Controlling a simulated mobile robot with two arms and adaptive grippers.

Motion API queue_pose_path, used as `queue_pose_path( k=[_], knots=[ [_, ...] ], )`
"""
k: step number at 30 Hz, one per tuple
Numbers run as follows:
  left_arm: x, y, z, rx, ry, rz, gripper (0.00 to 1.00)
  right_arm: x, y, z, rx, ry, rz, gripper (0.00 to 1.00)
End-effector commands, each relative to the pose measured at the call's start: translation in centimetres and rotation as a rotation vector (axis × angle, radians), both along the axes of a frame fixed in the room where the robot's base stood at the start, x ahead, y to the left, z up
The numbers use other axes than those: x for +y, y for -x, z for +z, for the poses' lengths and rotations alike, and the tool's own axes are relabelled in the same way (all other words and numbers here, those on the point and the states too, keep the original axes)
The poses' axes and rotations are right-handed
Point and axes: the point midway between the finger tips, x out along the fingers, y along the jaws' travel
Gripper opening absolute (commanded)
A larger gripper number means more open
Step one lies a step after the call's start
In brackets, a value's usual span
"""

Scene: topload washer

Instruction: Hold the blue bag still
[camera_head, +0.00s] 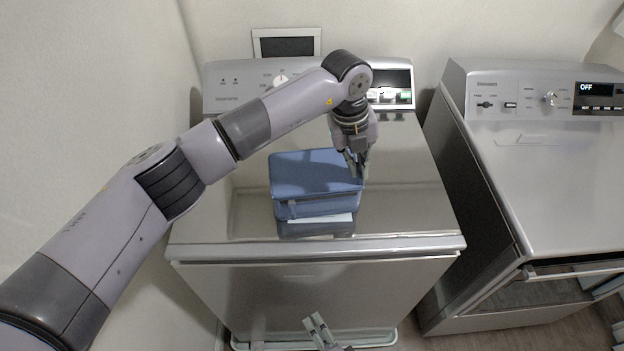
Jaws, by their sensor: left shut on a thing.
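The blue bag (312,174) looks like a box-shaped blue pack and lies on the closed lid of the silver topload washer (405,205). My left gripper (356,172) comes down from above at the bag's right edge. It is shut on that edge, and its fingers hide a small part of the bag. My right gripper (314,323) shows only in part at the bottom edge, in front of the washer and well apart from the bag. Its two fingertips point up with a small gap between them and nothing seen in it.
A second silver machine (560,170) with an "OFF" display stands to the right, past a narrow dark gap. A small framed panel (287,42) is on the wall behind the washer. The lid is clear around the bag. My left arm spans the left side.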

Motion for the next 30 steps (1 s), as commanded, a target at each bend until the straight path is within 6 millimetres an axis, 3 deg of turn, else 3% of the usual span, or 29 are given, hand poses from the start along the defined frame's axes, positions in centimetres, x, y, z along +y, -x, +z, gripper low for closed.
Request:
queue_pose_path(
  k=[1, 6, 9, 12, 18, 30],
  knots=[
    [0.0, 0.0, 0.0, 0.0, -0.001, 0.001, 0.0, 1.6, -0.6, 3.6, -0.022, -0.164, -0.066, 0.3],
    [0.0, 0.0, 0.0, 0.0, -0.001, 0.001, 0.0, 4.3, -1.6, 14.8, -0.029, -0.747, -0.284, 0.3],
    [0.0, 0.0, 0.0, 0.0, -0.001, 0.001, 0.0, 4.5, -1.3, 20.1, 0.004, -1.068, -0.394, 0.3],
    [0.0, 0.0, 0.0, 0.0, -0.001, 0.001, 0.0, 4.2, -0.9, 24.0, 0.047, -1.335, -0.483, 0.3],
    [0.0, 0.0, 0.0, 0.0, -0.001, 0.001, 0.0, 3.3, -0.1, 27.7, 0.115, -1.64, -0.594, 0.3],
    [0.0, 0.0, 0.0, 0.0, 0.0, 0.001, 0.0, 3.1, 0.0, 28.3, 0.13, -1.696, -0.615, 0.3]
  ],
)
